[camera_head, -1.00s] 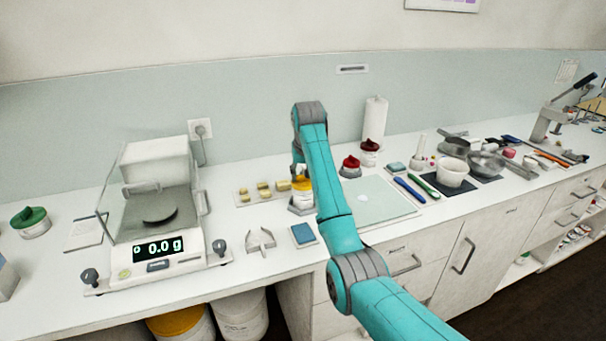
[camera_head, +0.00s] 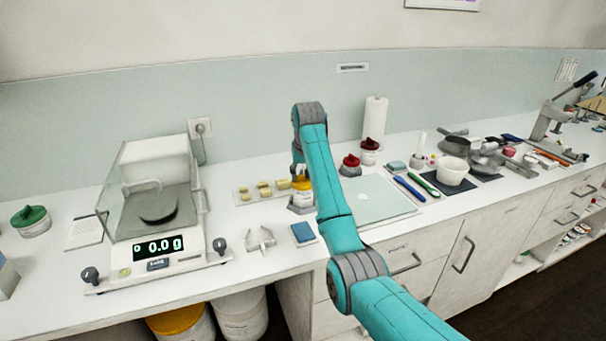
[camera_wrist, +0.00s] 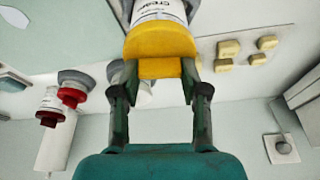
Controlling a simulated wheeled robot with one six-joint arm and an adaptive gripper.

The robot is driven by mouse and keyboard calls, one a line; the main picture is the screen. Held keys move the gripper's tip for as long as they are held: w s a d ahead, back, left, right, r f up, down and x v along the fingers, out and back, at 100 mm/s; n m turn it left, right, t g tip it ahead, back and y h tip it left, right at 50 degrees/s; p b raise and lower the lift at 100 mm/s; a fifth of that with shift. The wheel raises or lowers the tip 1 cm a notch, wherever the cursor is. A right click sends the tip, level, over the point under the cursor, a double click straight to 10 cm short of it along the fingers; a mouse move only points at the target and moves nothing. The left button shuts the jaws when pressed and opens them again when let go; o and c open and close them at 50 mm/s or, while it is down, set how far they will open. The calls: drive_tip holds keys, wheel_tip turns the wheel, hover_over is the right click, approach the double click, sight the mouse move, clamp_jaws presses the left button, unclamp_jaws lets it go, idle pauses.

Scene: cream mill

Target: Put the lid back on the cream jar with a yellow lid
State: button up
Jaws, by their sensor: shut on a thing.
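The cream jar (camera_head: 301,204) stands on the bench just left of my arm, white with a label. Its yellow lid (camera_head: 302,185) shows at the top of the jar, under my wrist. In the wrist view, the yellow lid (camera_wrist: 160,50) is between my two fingers, and my gripper (camera_wrist: 158,85) is shut on it. The lid lines up with the white labelled jar (camera_wrist: 158,10) and overlaps its mouth in that view. I cannot tell whether it is fully seated.
A tray with several yellow blocks (camera_head: 264,190) lies left of the jar. Two red-topped jars (camera_head: 350,166) stand to the right, behind a pale mat (camera_head: 375,203). A balance (camera_head: 158,225) stands left. A blue pad (camera_head: 303,233) and a grey holder (camera_head: 260,239) lie in front.

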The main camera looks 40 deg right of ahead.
drive_tip(key=shift+f, duration=0.1)
idle(0.3)
drive_tip(key=o, duration=1.6)
drive_tip(key=shift+r, duration=2.3)
clamp_jaws()
